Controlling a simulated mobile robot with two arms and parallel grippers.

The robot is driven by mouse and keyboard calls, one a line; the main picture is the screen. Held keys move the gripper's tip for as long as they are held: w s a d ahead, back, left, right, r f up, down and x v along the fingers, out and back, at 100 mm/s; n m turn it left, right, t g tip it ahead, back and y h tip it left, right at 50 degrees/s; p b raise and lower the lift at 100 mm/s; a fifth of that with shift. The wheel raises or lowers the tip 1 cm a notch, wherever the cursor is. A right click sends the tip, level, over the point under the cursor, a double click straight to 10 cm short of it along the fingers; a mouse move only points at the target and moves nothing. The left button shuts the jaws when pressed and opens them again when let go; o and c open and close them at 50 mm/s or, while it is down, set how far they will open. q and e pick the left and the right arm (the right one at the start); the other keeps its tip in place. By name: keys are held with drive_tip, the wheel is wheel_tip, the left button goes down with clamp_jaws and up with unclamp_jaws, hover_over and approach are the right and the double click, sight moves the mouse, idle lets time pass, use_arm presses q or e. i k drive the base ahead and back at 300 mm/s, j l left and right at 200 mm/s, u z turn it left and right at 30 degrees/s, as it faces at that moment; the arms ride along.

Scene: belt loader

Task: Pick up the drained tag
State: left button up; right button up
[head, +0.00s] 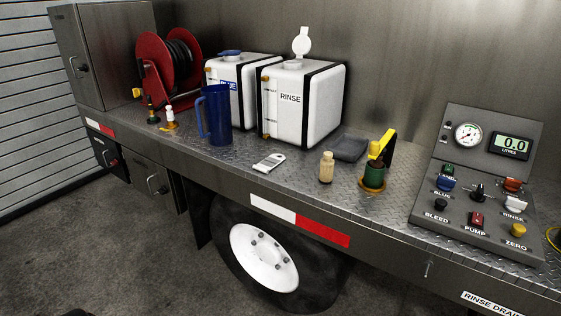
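A small flat light-grey tag (268,162) lies on the diamond-plate deck (225,170), near its front edge. It has a dark spot, perhaps a hole, toward its right end. Any writing on it is too small to read, so I cannot confirm it is the drained tag. It lies in front of the white RINSE tank (290,118), between the blue jug and a small beige bottle. Nothing covers it. Neither of my grippers is in view.
A blue jug (216,115) stands left of the tag and the beige bottle (327,167) right. A dark folded cloth (350,148) and a green-and-yellow valve (374,175) are farther right. A control panel (470,215) fills the right end. The deck around the tag is clear.

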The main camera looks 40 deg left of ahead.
sight(270, 162)
drive_tip(key=i+j+z, duration=0.1)
drive_tip(key=j, duration=0.3)
drive_tip(key=i+j, duration=0.15)
drive_tip(key=j, duration=0.3)
drive_tip(key=i+j+z, duration=0.15)
drive_tip(key=j, duration=0.3)
